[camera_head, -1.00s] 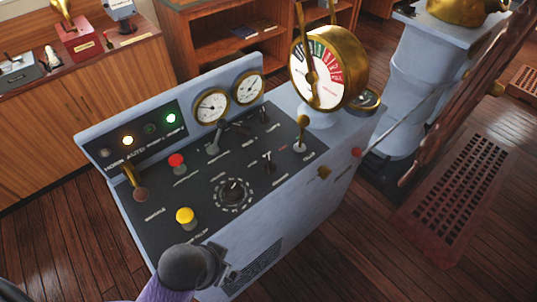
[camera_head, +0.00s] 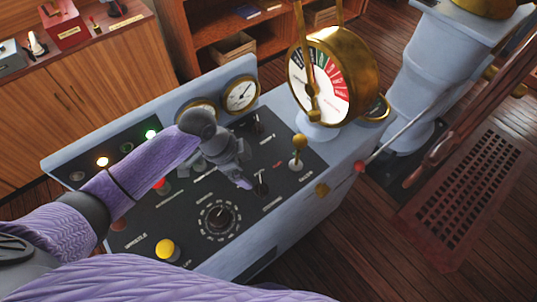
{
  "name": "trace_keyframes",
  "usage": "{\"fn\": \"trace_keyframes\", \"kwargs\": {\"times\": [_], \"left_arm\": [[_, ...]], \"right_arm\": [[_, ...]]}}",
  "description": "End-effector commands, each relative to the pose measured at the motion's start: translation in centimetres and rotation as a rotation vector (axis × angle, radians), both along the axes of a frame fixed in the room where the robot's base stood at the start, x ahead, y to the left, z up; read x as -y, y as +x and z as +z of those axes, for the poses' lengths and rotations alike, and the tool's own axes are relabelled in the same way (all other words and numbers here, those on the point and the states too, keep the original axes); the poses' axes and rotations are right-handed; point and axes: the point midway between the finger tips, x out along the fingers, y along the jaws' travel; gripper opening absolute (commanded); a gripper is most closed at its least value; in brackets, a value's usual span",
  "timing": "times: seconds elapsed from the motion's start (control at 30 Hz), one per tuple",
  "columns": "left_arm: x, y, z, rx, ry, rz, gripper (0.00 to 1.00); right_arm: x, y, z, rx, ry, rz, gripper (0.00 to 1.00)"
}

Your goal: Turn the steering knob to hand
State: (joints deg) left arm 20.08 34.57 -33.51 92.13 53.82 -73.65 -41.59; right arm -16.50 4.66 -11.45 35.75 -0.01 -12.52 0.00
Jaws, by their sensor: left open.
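The sloped black control panel (camera_head: 185,235) sits on a blue-grey console. I cannot read which control is labelled as the steering knob. A small black switch knob (camera_head: 261,186) stands near the panel's middle, and another (camera_head: 257,125) stands near its back edge. A round black dial knob (camera_head: 217,220) with a marked ring sits nearer the front. My left gripper (camera_head: 243,182) is open above the panel, its tips just left of the middle switch knob; I cannot tell whether they touch. My right gripper is not in view.
A yellow button (camera_head: 167,249) and a partly covered red button (camera_head: 160,183) are on the panel. A brass-knobbed lever (camera_head: 299,148) stands right of my gripper. The brass telegraph (camera_head: 327,80) rises behind it. Gauges (camera_head: 240,94) line the back edge.

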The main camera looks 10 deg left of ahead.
Motion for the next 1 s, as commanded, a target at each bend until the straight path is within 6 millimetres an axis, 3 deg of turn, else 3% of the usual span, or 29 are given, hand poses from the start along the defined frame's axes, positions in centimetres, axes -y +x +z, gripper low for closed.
{"fn": "trace_keyframes", "kwargs": {"times": [0.17,0.33,0.53,0.93,0.97,1.0], "left_arm": [[0.5,0.3,-1.4,-0.002,-0.004,0.000,1.00],[1.9,0.8,-5.3,-0.003,-0.002,0.000,1.00],[3.0,1.3,-8.3,-0.001,0.000,0.001,1.00],[3.5,1.5,-9.1,0.001,0.000,-0.001,1.00],[3.5,1.5,-9.1,0.001,0.000,-0.001,0.98],[3.5,1.4,-9.1,0.001,0.000,-0.001,0.89]], "right_arm": [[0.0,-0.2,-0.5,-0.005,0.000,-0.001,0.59],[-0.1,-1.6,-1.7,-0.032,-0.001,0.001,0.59],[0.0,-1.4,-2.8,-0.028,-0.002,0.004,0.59],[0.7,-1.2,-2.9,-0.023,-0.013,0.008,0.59],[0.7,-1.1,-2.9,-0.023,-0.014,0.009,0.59],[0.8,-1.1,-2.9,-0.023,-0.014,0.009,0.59]]}}
